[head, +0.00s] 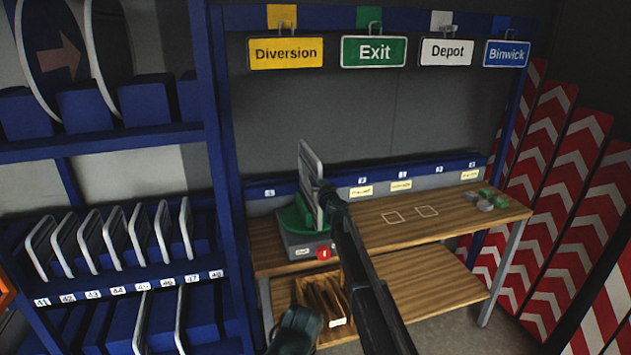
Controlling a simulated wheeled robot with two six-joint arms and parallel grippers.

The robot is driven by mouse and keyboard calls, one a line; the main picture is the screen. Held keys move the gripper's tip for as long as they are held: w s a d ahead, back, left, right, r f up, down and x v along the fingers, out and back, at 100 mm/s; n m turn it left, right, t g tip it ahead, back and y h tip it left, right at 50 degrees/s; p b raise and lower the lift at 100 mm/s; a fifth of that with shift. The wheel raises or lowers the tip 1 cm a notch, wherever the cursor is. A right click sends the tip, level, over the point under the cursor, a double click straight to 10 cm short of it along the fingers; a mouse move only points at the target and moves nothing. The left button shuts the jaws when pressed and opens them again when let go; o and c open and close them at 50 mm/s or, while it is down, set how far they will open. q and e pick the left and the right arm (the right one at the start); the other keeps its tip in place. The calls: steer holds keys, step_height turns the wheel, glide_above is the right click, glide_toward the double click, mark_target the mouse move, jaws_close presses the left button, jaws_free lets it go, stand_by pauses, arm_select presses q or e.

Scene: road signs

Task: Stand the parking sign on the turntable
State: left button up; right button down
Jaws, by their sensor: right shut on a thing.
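A thin grey-rimmed sign plate (310,172) stands nearly upright at the turntable, seen almost edge-on. Its face cannot be read, so I cannot confirm that it is the parking sign. My right gripper (325,192) is shut on its right edge. The green turntable (289,219) sits on a grey box with a red button (323,253), at the left end of the wooden bench. The sign's lower end is at the green disc; I cannot tell whether it touches. A dark part of mine, possibly the left gripper (296,330), shows at the bottom; its fingers are unclear.
The wooden bench (465,222) is mostly clear right of the turntable, with small grey and green pieces (487,199) at its right end. A brown box (322,297) stands on the lower shelf. A blue rack (120,280) holds several signs at left. Signs hang above, including Exit (374,52).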

steer(key=shift+f, duration=0.2)
steer(key=c, duration=0.7)
jaws_free()
steer(key=shift+r, duration=0.1)
steer(key=shift+s, duration=0.15)
steer(key=v, duration=1.3)
steer(key=shift+s+d, duration=0.1)
steer(key=shift+s, duration=0.15)
